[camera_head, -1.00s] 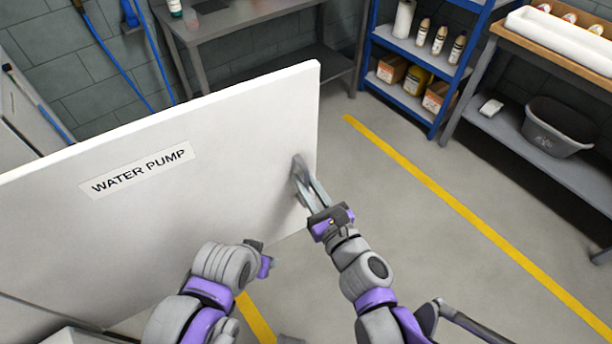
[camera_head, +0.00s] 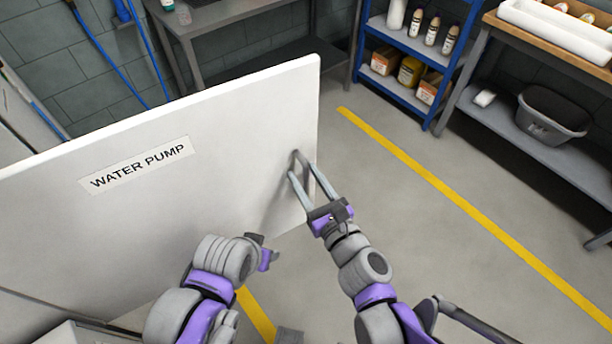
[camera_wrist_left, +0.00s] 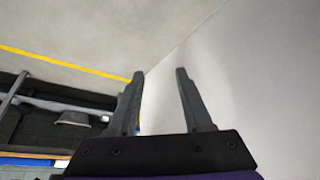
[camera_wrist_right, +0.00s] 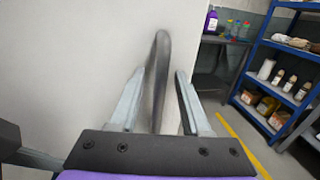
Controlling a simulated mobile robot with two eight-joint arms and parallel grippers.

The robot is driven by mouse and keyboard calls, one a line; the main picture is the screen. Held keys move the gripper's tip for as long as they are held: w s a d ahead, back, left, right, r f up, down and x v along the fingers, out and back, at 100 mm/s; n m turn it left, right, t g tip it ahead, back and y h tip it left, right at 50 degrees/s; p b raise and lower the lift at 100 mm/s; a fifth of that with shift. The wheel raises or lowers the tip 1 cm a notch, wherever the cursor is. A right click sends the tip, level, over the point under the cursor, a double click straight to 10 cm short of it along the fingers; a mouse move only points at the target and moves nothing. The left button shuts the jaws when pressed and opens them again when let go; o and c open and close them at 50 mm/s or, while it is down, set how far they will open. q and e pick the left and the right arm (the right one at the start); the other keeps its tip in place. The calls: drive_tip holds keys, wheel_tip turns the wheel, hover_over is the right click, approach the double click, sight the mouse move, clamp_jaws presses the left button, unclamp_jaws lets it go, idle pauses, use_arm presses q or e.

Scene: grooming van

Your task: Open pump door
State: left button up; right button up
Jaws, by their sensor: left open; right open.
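The white pump door (camera_head: 230,120) carries a "WATER PUMP" label (camera_head: 138,165) and stands swung out across the head view. Its grey bar handle (camera_head: 296,160) is near the door's right edge. My right gripper (camera_head: 306,188) is open at the handle. In the right wrist view the handle (camera_wrist_right: 161,70) rises between the open fingers (camera_wrist_right: 158,95), apart from the right finger. My left gripper (camera_head: 263,250) is low in front of the door. In the left wrist view its fingers (camera_wrist_left: 160,85) are open and empty, beside a pale surface.
A blue shelf (camera_head: 425,55) with bottles and boxes stands at the back. A workbench (camera_head: 545,110) with a grey tub (camera_head: 548,115) is at the right. A grey table (camera_head: 250,15) stands behind the door. The floor around the yellow line (camera_head: 470,215) is clear.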

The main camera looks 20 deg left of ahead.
drive_tip(key=p+v, duration=0.1)
drive_tip(key=v, duration=1)
drive_tip(key=shift+w, duration=0.1)
idle(0.4)
drive_tip(key=s+d+f+n+g+h+p, duration=0.1)
drive_tip(key=d+f+n+g+h, duration=0.1)
drive_tip(key=d+n+h, duration=0.2)
drive_tip(key=s+d+f+n+g+h+p, duration=0.1)
drive_tip(key=d+f+n+g+h, duration=0.1)
drive_tip(key=d+n, duration=0.8)
drive_tip(key=s+d+f+n+g+h+p, duration=0.1)
drive_tip(key=d+n+h, duration=0.5)
drive_tip(key=n, duration=0.7)
drive_tip(key=d+f+g+p, duration=0.1)
drive_tip(key=f+g, duration=0.1)
drive_tip(key=shift+s+d+g, duration=0.35)
drive_tip(key=shift+s+g, duration=0.05)
